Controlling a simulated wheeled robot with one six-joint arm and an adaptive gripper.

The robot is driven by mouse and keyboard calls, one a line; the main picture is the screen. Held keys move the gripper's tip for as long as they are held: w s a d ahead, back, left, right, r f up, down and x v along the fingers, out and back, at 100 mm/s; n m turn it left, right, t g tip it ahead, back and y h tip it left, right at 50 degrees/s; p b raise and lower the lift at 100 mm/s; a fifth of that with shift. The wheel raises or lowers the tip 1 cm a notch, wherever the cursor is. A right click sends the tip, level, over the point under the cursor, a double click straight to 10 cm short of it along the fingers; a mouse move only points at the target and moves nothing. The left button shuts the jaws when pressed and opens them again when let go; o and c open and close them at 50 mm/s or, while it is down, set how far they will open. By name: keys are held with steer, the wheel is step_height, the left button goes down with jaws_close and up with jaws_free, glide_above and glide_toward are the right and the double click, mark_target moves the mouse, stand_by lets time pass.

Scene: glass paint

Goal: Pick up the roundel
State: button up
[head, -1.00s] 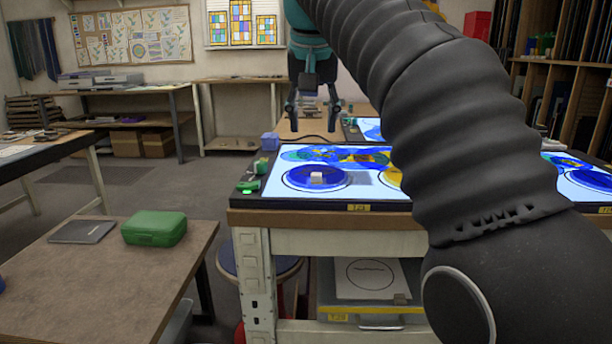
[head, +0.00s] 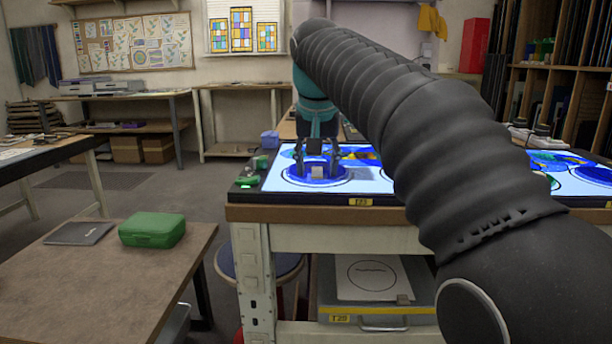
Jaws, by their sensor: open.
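The roundel (head: 319,183) is a round blue glass disc lying flat on the lit panel (head: 380,186) of the workbench. A small pale block (head: 317,172) stands up from its middle. My gripper (head: 318,168) points down over the roundel, its two dark fingers spread on the left and right of the block. The fingers look open. I cannot tell whether the fingertips touch the disc or the block.
Other blue and yellow painted glass (head: 362,154) lies behind on the panel. Green clips (head: 247,180) sit on the panel's left edge. A lower table (head: 100,262) at the left front holds a green case (head: 152,230) and a dark flat slab (head: 79,233).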

jaws_close()
stand_by(0.4)
